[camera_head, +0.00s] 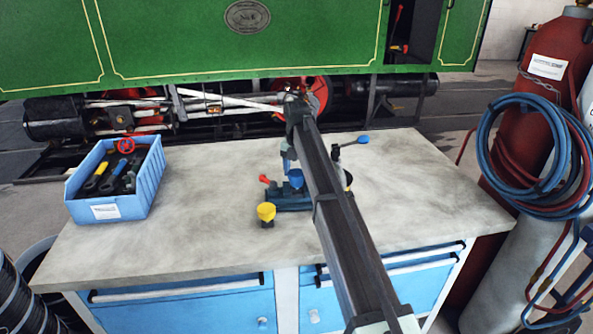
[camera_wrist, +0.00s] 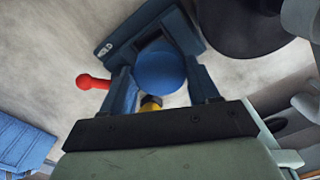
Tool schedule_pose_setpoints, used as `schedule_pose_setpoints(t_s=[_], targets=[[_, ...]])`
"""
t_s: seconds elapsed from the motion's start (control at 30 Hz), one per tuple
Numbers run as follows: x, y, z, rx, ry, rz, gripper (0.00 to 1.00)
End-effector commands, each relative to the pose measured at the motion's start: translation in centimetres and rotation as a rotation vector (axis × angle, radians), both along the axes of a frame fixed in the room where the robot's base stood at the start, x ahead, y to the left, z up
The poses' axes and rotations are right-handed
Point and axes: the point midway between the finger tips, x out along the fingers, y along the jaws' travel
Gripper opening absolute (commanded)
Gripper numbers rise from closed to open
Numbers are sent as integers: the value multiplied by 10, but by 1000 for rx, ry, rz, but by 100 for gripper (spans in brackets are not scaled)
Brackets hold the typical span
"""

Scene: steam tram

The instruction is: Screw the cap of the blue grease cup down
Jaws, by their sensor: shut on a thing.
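The blue grease cup's round cap (camera_head: 297,179) stands on a dark blue fixture (camera_head: 285,200) on the bench. In the wrist view the cap (camera_wrist: 160,70) lies between the two fingers of my gripper (camera_wrist: 162,85). My gripper is shut on the cap from above. The arm hides part of the fixture in the head view. The cup's body and thread below the cap are hidden, so I cannot tell how far down the cap sits.
A yellow-capped cup (camera_head: 266,212) stands at the fixture's front left. A red-knobbed lever (camera_head: 265,179) sticks out left; a blue-tipped lever (camera_head: 361,140) stands right. A blue tool bin (camera_head: 150,188) is at the bench's left. The bench's right side (camera_head: 430,195) is clear.

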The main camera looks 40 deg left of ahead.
Motion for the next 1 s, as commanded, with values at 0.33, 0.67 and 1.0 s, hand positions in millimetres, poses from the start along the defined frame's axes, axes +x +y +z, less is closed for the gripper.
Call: schedule_pose_setpoints(t_s=[0.33,0.67,1.0], targets=[[0,0,-4,0,0,0,26],[0,0,-4,0,0,0,26],[0,0,-6,0,0,0,26]])
